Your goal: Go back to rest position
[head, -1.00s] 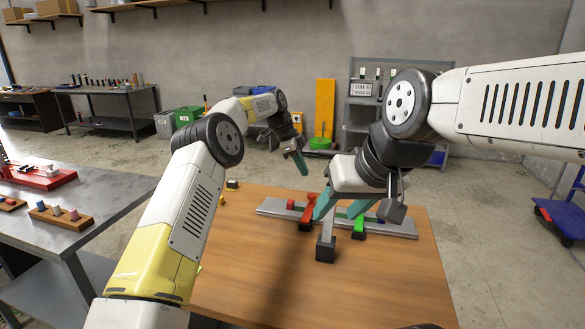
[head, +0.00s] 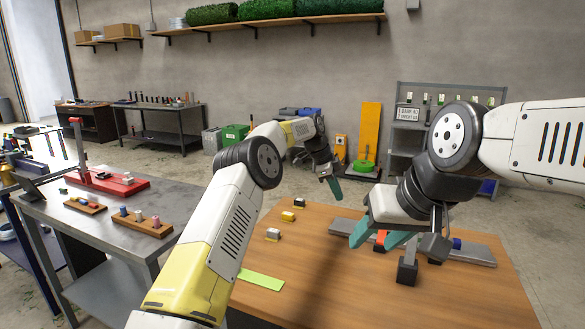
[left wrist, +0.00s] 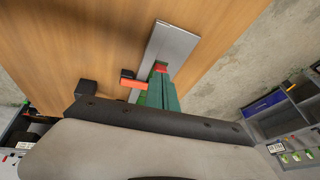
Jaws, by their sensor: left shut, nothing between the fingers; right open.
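My left gripper (head: 333,188) is shut and empty, with teal fingers, in the air above the far side of the wooden table. In the left wrist view its fingers (left wrist: 162,90) are together over the grey bar (left wrist: 172,40). My right gripper (head: 378,240) is open and empty, lower and to the right, above the table near the grey bar (head: 345,228). It partly hides the bar and a red piece (head: 381,237) on it. A dark block (head: 407,270) stands at the bar's near side, and a blue part (head: 457,243) shows at the right.
Several small blocks, one yellow (head: 287,216), and a green strip (head: 260,280) lie on the wooden table (head: 330,295). A grey table (head: 105,235) at the left holds wooden peg holders (head: 142,222) and a red tray (head: 110,184). The wooden table's near middle is clear.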

